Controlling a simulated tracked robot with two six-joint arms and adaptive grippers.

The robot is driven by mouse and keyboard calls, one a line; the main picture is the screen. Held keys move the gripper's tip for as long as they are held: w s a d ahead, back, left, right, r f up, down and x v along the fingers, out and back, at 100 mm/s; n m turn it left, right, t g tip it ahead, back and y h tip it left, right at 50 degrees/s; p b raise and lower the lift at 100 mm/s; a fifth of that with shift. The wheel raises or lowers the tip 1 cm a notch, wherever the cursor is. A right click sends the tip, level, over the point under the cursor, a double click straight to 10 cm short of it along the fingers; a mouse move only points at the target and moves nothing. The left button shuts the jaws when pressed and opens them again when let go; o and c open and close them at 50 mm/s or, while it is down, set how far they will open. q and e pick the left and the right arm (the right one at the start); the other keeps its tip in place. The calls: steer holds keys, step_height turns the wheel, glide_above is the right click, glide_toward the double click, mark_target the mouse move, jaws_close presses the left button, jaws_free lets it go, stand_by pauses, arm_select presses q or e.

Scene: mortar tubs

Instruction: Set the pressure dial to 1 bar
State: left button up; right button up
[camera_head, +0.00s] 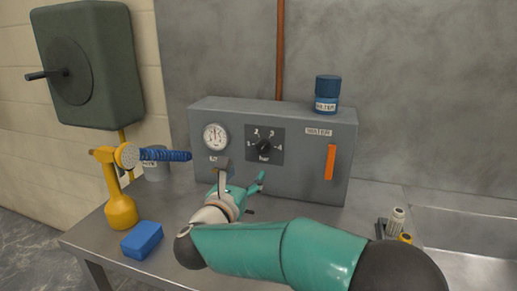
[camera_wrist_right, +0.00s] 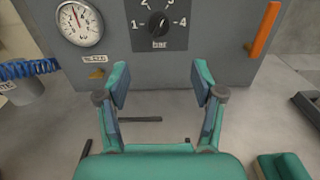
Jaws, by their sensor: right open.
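The pressure dial (camera_head: 264,147) is a black knob on a dark plate marked 1 to 4 and "bar", on the front of a grey box (camera_head: 300,185). It also shows at the top of the right wrist view (camera_wrist_right: 157,23). I cannot tell for sure which number the knob points to. My right gripper (camera_head: 243,174) is open and empty in front of the box, below the dial. In the right wrist view its two fingers (camera_wrist_right: 161,84) stand apart, with the dial beyond and between them. My left gripper is not in view.
A round gauge (camera_head: 215,137) sits left of the dial. An orange lever (camera_head: 330,162) under a "WATER" label sits right. A blue-capped container (camera_head: 327,94) stands on the box. A yellow tool (camera_head: 120,208) and a blue block (camera_head: 142,240) are at the left of the metal bench.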

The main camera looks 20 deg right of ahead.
mark_target(260, 151)
steer(key=p+x, duration=0.3)
steer(key=x, duration=1.1)
steer(key=shift+w+d+f+p, duration=0.1)
steer(key=shift+w+p, duration=0.15)
steer(key=shift+p, duration=0.05)
steer(key=c, duration=1.1)
